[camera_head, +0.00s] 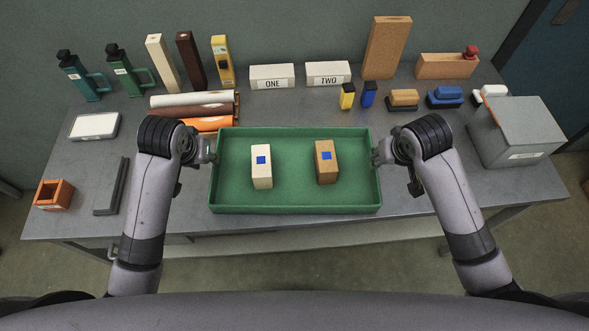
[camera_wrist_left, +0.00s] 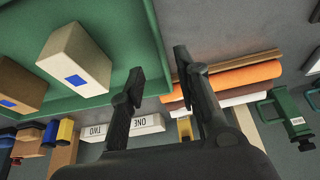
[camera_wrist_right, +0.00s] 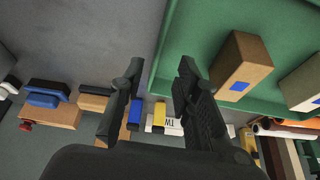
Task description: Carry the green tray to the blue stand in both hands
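The green tray (camera_head: 296,204) lies flat on the grey table, near its front edge. A pale wooden block (camera_head: 262,172) and a brown block (camera_head: 327,168), each with a blue square, stand inside it. My left gripper (camera_head: 212,152) is at the tray's left wall; in the left wrist view its fingers (camera_wrist_left: 159,62) are apart, with the wall between them. My right gripper (camera_head: 377,155) is at the right wall; in the right wrist view its fingers (camera_wrist_right: 160,64) are also apart, on either side of the wall. I see no blue stand in any view.
Rolls (camera_head: 192,106) lie close behind the tray's left corner. White boxes ONE (camera_head: 272,84) and TWO (camera_head: 328,81) stand behind it. A grey box (camera_head: 518,131) is at the right; an orange open box (camera_head: 54,194) and a grey bar (camera_head: 111,187) are at the left.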

